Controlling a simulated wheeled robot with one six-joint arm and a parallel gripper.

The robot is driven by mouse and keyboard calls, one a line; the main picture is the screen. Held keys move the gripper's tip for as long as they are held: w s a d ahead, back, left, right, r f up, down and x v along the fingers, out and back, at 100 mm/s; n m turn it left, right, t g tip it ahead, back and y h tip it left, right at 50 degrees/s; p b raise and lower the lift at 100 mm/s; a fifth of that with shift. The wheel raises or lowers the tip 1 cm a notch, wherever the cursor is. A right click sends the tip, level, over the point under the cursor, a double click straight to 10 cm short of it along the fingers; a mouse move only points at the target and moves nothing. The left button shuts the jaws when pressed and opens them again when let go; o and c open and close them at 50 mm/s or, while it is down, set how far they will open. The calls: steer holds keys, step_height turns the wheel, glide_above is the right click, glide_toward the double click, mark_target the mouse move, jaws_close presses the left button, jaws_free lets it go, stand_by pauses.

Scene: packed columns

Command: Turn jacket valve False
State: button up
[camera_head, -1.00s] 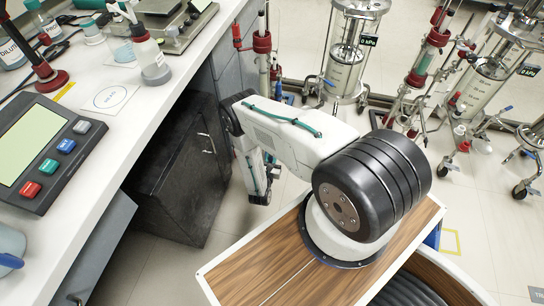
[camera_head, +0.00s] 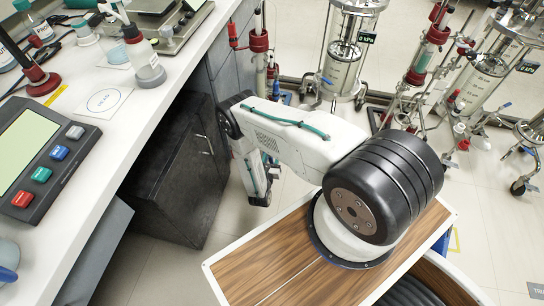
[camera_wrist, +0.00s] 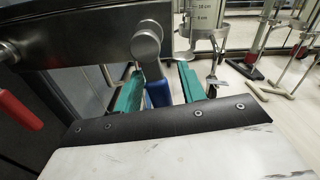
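In the wrist view, my gripper (camera_wrist: 160,72) has two green fingers that stand apart. A blue lever (camera_wrist: 157,93) hangs between them from a round grey metal stem (camera_wrist: 146,40), and gaps show on both sides of it. I cannot tell whether this lever is the jacket valve's handle. The fingers' near ends are hidden by the black-edged plate of my wrist. In the head view, my arm reaches down beside the bench, and the gripper's fingertips and the lever cannot be made out there.
A thick dark metal bar (camera_wrist: 85,38) crosses close above the fingers, and a red handle (camera_wrist: 18,108) is at the left. A white bench (camera_head: 110,130) runs along the left over a black cabinet (camera_head: 175,185). Glass vessels on metal stands (camera_head: 350,60) crowd the back right.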

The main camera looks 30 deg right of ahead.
mark_target(270, 161)
steer(key=v, duration=0.8)
steer(key=shift+c, duration=0.3)
